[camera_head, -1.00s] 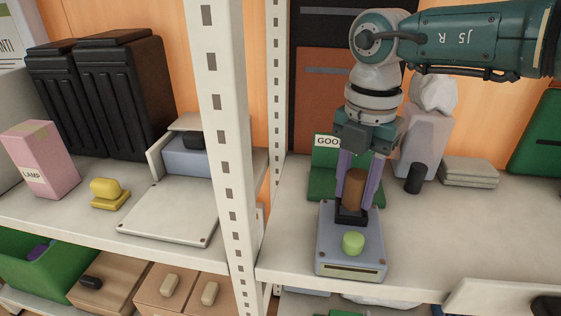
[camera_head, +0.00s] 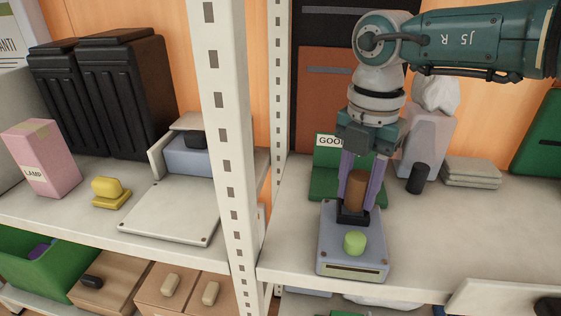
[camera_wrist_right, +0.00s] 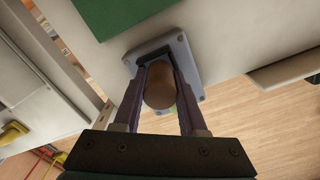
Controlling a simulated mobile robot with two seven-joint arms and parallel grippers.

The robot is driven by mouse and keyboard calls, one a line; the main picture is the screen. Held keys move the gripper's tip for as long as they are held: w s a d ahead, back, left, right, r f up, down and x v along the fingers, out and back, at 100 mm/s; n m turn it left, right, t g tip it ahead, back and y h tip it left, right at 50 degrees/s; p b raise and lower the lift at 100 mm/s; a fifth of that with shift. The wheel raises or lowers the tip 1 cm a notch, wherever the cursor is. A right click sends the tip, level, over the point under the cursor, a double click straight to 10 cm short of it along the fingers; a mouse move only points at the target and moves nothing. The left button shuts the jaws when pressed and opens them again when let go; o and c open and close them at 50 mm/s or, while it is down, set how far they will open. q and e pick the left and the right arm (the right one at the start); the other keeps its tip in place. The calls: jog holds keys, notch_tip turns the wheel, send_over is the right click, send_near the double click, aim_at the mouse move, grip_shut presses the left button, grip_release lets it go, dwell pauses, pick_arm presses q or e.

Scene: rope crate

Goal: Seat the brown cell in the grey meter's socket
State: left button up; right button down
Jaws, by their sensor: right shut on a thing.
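The grey meter (camera_head: 352,250) stands on the right-hand shelf near its front edge, with a green knob (camera_head: 354,243) on top. Its black socket (camera_head: 352,217) is at the back of its top. My right gripper (camera_head: 362,198) points down over the socket and is shut on the brown cell (camera_head: 355,190), which is upright. The cell's lower end is at the socket, and its depth inside is hidden by the rim. In the right wrist view the cell (camera_wrist_right: 159,88) is between the two purple fingers, above the meter (camera_wrist_right: 186,62). My left gripper is not in view.
A green bin with a "GOO" label (camera_head: 325,180) stands behind the meter. A dark cylinder (camera_head: 418,178) and grey folded cloths (camera_head: 471,172) are to the right. A white shelf post (camera_head: 225,120) rises at the left.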

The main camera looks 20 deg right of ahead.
aim_at(359, 174)
jog(key=shift+f+b, duration=0.3)
jog(key=shift+f, duration=0.15)
dwell(0.4)
jog(key=c, duration=0.5)
grip_release()
jog(key=shift+w, duration=0.1)
jog(key=shift+o, duration=0.6)
jog(key=shift+r, duration=0.1)
notch_tip(359, 174, up, 9)
jog(key=p, duration=0.3)
jog(key=shift+f, duration=0.2)
jog(key=shift+r, duration=0.65)
